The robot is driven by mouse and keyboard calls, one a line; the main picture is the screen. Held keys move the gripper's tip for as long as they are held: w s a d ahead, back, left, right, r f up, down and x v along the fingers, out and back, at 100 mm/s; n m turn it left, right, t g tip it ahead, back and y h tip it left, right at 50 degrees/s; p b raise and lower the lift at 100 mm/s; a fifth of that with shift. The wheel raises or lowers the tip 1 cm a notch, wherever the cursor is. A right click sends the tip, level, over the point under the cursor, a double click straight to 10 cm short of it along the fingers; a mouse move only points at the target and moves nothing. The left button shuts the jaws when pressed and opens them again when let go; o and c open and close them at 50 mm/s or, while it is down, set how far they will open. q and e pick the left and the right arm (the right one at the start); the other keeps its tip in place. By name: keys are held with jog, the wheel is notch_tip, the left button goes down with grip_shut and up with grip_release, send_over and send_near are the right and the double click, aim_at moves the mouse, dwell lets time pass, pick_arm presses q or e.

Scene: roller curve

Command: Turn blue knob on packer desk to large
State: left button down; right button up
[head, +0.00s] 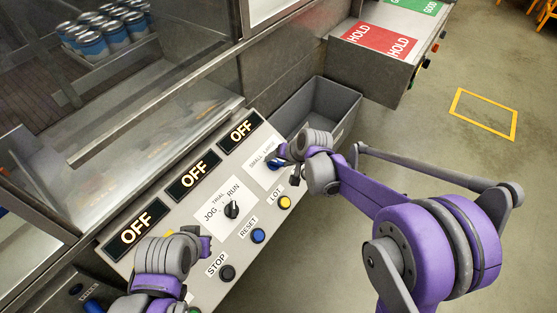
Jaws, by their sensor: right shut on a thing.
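The packer desk (160,228) is a sloped grey control panel. At its upper right is a white plate (262,144) lettered SMALL and LARGE, with the blue knob (274,165) on it. My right gripper (284,163) is at this knob and shut on it. The gripper covers most of the knob, so I cannot tell which way it points. My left gripper (203,246) hangs over the lower left of the panel, above the STOP area. Its fingers are too hidden to show whether they are open.
A black JOG/RUN knob (231,210) and yellow LOT (285,202), blue RESET (258,236) and black STOP (227,272) buttons are close by. Three OFF displays (194,174) line the panel's back. A grey bin (318,107) stands beyond it. Floor at right is open.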

pick_arm(q)
jog(key=shift+f, duration=0.15)
pick_arm(e)
jog(key=m+b, duration=0.1)
jog(key=m, duration=0.1)
jog(key=shift+f+m, duration=0.1)
jog(key=shift+m, duration=0.2)
pick_arm(q)
jog(key=f, duration=0.1)
jog(key=s+f+b, duration=0.1)
jog(key=f, duration=0.1)
pick_arm(e)
jog(key=m, duration=0.2)
jog(key=shift+m+h, duration=0.3)
jog(key=shift+m, duration=0.1)
pick_arm(q)
jog(key=shift+s+f+b, duration=0.25)
jog(key=shift+f+b, duration=0.35)
pick_arm(e)
jog(key=m, duration=0.3)
pick_arm(q)
jog(key=shift+s+f+b, duration=0.1)
jog(key=shift+f+b, duration=0.25)
pick_arm(e)
jog(key=shift+m+g+h, duration=0.3)
jog(key=shift+m+g, duration=0.1)
jog(key=shift+m, duration=1.3)
jog(key=o, duration=1.4)
jog(key=shift+d+r, duration=0.1)
jog(key=shift+r, duration=0.1)
